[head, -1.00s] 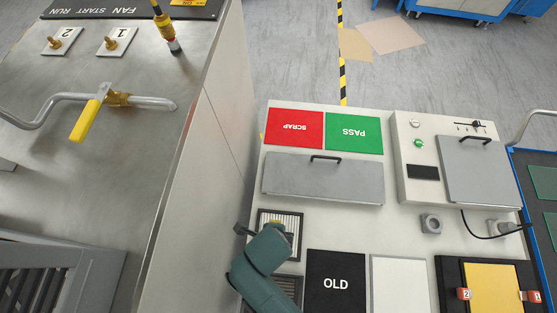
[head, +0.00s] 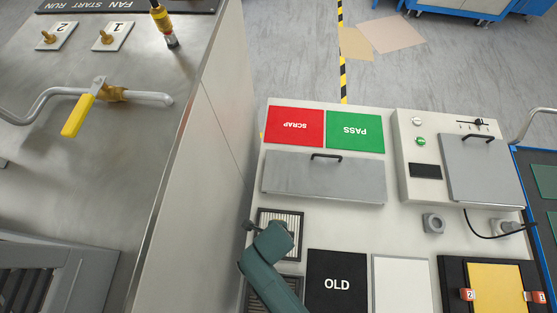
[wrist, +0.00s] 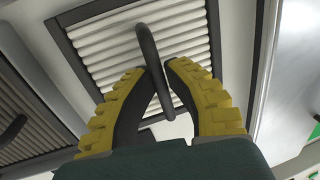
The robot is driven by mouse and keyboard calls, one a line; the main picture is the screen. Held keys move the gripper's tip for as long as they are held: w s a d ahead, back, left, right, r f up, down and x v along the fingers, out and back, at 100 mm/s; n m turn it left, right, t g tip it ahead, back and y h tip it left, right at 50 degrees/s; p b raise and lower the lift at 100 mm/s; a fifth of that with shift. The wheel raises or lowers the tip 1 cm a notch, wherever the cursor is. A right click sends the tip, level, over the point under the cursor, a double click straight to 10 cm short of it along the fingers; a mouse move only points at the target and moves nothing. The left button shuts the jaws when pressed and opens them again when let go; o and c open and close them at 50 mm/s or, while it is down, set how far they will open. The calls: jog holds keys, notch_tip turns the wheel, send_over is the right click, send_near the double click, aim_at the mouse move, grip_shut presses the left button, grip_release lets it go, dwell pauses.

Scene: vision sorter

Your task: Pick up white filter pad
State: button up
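A white pleated filter pad in a dark frame (wrist: 98,50) fills the upper part of the wrist view, with a black curved handle (wrist: 146,45) across it. It also shows in the head view (head: 292,216), partly behind my arm. My gripper (wrist: 162,72) has yellow ribbed fingers with black inner faces. They converge on the handle, which passes between the fingertips, and they look closed on it. The exact contact is hard to see. In the head view the fingers are hidden behind my green wrist.
A second pleated panel (wrist: 25,120) lies beside it. A black OLD plate (head: 337,268) and a plain white panel (head: 401,285) are to the right in the head view. A grey lid with a handle (head: 315,178) and the red SCRAP (head: 295,126) and green PASS (head: 355,131) areas are behind.

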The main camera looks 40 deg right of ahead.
grip_shut()
